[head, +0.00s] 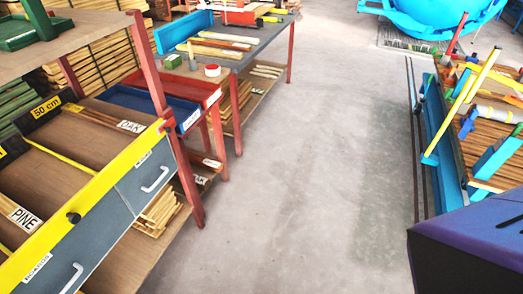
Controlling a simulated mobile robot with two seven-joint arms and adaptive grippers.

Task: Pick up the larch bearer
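No piece in the head view can be told for certain as the larch bearer. Several wooden strips (208,50) lie on the grey-topped table (262,47) at the upper left. More wooden pieces (160,212) are stacked on a lower shelf of the near rack at the left. The readable labels say OAK (130,126) and PINE (22,216); I see no readable larch label. Neither of my grippers is in view.
The near rack has a yellow rail (92,195) and grey drawers (147,180). A blue tray (152,104) stands beyond it. A cart loaded with wood (490,140) stands at the right. Open concrete floor (300,170) lies between. A large blue vessel (435,15) is at the back right.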

